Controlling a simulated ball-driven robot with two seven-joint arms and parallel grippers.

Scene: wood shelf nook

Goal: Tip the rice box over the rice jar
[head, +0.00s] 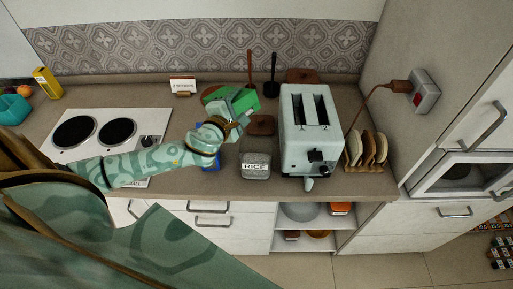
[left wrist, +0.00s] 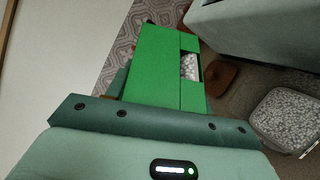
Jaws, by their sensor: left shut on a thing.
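The rice box is the green box (head: 246,99) in my left gripper (head: 240,112), held above the counter. In the left wrist view the green box (left wrist: 155,65) has an opening or window on its side with pale grains showing; it looks tilted. My left gripper is shut on it; its fingers are partly hidden by the box. The rice jar (head: 255,170), clear with a RICE label, stands on the counter in front of and slightly right of the box. It also shows at the right of the left wrist view (left wrist: 288,120). My right gripper is out of view.
A pale toaster (head: 310,132) stands right of the jar, with a toast rack (head: 366,150) beyond it. A hob (head: 105,132) lies to the left. A blue thing (head: 211,160) is partly hidden by my left arm. The counter's front edge is close to the jar.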

